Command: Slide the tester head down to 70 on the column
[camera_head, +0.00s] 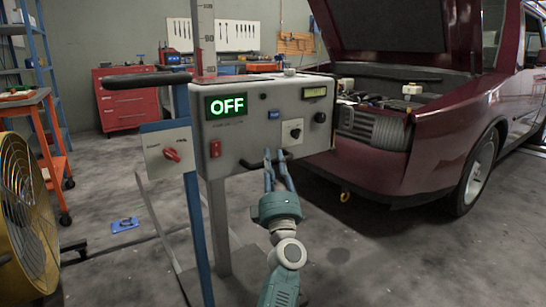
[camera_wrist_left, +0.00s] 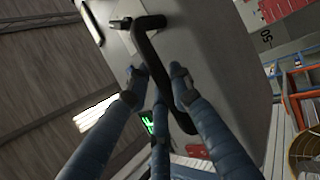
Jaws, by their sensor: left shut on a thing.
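The tester head (camera_head: 255,145) is a grey box with a green OFF display, mounted on an upright column (camera_head: 205,40) with scale marks above it. In the left wrist view, a mark on the column (camera_wrist_left: 267,38) looks like 50. A black bar handle (camera_head: 247,164) sits low on the head's front face. My left gripper (camera_head: 275,154) is shut on this handle, coming from below. In the left wrist view the gripper's fingers (camera_wrist_left: 157,78) lie on both sides of the black handle (camera_wrist_left: 149,50). My right gripper is in neither view.
A dark red car (camera_head: 400,165) with its hood up stands close to the right. A blue post with a switch box (camera_head: 168,150) stands just left of the head. A yellow fan (camera_head: 25,220) is at far left. The floor between is mostly clear.

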